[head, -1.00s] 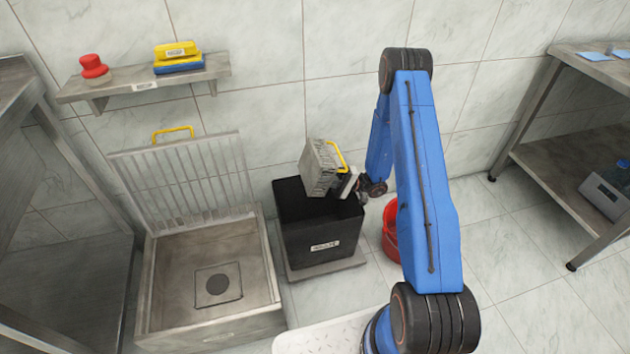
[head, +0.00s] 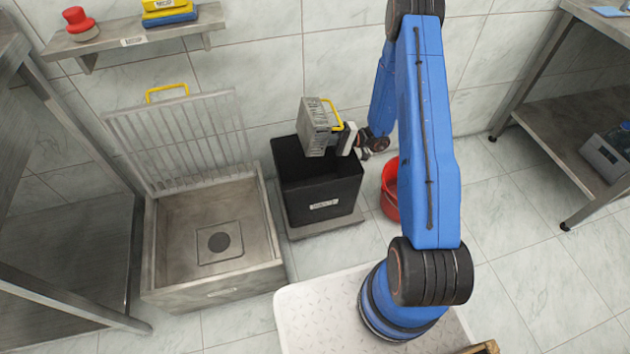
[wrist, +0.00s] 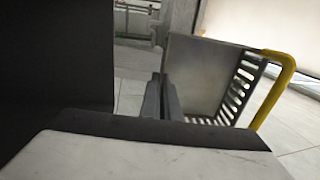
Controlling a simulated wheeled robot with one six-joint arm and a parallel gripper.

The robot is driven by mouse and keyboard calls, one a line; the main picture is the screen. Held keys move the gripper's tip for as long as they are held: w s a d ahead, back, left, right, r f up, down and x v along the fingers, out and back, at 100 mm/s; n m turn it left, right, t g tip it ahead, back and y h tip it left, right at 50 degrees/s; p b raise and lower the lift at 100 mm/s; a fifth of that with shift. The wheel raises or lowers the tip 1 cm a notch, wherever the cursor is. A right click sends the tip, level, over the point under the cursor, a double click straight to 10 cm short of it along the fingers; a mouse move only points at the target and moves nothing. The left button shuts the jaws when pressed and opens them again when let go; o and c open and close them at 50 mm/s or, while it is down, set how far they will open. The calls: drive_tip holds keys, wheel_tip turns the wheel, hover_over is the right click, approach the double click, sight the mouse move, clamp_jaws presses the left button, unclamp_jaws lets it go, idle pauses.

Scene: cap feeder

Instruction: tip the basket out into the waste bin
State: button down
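The grey basket (head: 314,130) with a yellow handle (head: 332,112) hangs over the mouth of the black waste bin (head: 318,203), towards its back. My gripper (head: 346,140) is at the basket's right side and holds it. In the wrist view the two fingers (wrist: 161,100) are close together at the basket's edge, and the slotted basket wall (wrist: 205,75) and yellow handle (wrist: 279,90) show beyond them. The basket's side walls stand near vertical in the head view. Whether anything is in the basket or the bin cannot be told.
A red bucket (head: 390,190) stands right of the bin. A metal basin (head: 215,285) with a raised slatted lid (head: 185,140) is at the left. A wall shelf (head: 130,37) is above it. A steel table (head: 570,165) stands right.

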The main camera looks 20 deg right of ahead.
wheel_tip(320, 180, up, 3)
drive_tip(key=h, duration=0.5)
drive_tip(key=shift+w+r+h, duration=0.1)
drive_tip(key=shift+h, duration=0.2)
wheel_tip(320, 180, up, 2)
drive_tip(key=h, duration=0.4)
drive_tip(key=shift+h, duration=0.3)
wheel_tip(320, 180, up, 2)
drive_tip(key=h, duration=0.5)
drive_tip(key=shift+r, duration=0.25)
drive_tip(key=shift+d+r+h, duration=0.1)
drive_tip(key=shift+r+h, duration=0.45)
drive_tip(key=shift+h, duration=0.75)
drive_tip(key=shift+r+h, duration=0.5)
drive_tip(key=shift+h, duration=0.8)
